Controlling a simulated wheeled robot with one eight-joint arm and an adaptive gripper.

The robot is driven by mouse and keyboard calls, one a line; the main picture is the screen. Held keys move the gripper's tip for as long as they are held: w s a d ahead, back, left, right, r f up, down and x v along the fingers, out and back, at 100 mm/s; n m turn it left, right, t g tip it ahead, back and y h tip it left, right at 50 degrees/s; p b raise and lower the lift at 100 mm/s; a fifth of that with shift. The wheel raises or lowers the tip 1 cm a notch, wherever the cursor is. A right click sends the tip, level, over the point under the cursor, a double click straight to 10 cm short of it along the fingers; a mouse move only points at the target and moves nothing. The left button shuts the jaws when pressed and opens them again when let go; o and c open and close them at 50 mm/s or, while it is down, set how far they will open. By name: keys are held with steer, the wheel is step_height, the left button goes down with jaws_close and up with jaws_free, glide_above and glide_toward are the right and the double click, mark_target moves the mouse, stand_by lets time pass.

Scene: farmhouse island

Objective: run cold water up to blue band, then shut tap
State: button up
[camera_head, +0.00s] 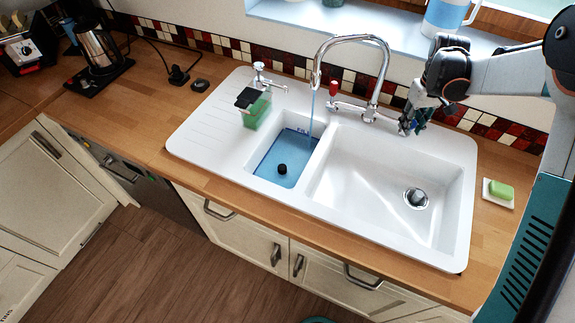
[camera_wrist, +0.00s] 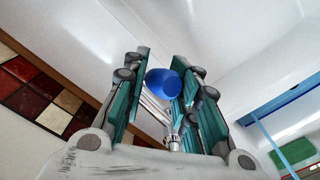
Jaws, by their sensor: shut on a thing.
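A chrome tap (camera_head: 378,75) arches over a white double sink. A thin blue stream (camera_head: 311,112) runs from its spout into the small left basin. Bluish water (camera_head: 291,153) shows there, with a black round plug (camera_head: 282,169). A blue band (camera_wrist: 278,104) runs along a basin wall in the wrist view; how the water level stands against it is hard to tell. The red handle (camera_head: 334,88) is at the tap's left. My gripper (camera_head: 408,124) is at the right handle, its fingers shut on the blue knob (camera_wrist: 163,82). The knob is hidden in the head view.
The large right basin (camera_head: 345,190) has a drain (camera_head: 416,198) and looks empty. A green-filled caddy (camera_head: 255,108) and a soap dispenser (camera_head: 262,75) stand left of the tap. Green soap (camera_head: 501,190) lies on a dish at right. A jug (camera_head: 447,15) stands on the sill.

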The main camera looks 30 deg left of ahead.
steer(key=shift+w+a+r, duration=0.1)
steer(key=shift+w+r, duration=0.2)
steer(key=shift+w, duration=0.55)
steer(key=shift+w+a+r, duration=0.1)
steer(key=shift+w+r, duration=0.2)
steer(key=shift+w, duration=0.5)
jaws_close()
steer(key=o, duration=1)
jaws_free()
steer(key=shift+w, duration=0.15)
steer(key=shift+d, duration=0.1)
step_height(320, 180, up, 12)
